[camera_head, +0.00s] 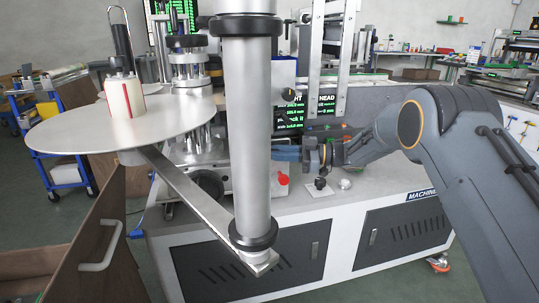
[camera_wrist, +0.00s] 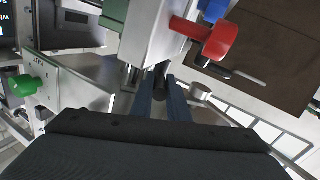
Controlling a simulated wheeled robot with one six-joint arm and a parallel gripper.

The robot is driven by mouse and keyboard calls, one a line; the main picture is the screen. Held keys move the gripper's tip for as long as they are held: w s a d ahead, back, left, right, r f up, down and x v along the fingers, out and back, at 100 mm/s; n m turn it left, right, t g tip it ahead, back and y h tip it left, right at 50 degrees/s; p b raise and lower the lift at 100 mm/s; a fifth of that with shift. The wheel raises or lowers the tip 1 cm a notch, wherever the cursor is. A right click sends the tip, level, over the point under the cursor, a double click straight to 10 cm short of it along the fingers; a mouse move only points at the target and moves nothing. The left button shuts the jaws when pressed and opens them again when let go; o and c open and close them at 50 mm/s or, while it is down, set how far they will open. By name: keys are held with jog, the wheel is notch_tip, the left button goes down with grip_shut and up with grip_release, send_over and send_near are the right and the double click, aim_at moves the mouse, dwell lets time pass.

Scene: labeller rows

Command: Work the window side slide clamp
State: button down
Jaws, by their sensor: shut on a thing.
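My gripper (camera_head: 288,153) reaches in from the right in the head view, in front of the labeller and just right of the big grey column. In the wrist view, the two dark blue fingers of my gripper (camera_wrist: 161,98) are shut on a small black cylindrical handle (camera_wrist: 160,74). The handle sits under a pale metal block; I take it for the slide clamp's handle, but no label on it can be read. A red handle (camera_wrist: 210,38) sticks out of the block to the right of the fingers. The clamp itself cannot be made out in the head view.
The grey column (camera_head: 248,130) and white reel disc (camera_head: 120,120) stand at the front left. A red knob (camera_head: 282,179) and a black knob (camera_head: 320,184) are on the machine top below my gripper. A green knob (camera_wrist: 25,85) is left in the wrist view.

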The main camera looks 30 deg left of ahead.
jog(key=shift+a+r, duration=0.1)
jog(key=c, duration=1.7)
grip_release()
jog(key=shift+s, duration=0.1)
jog(key=v, duration=0.8)
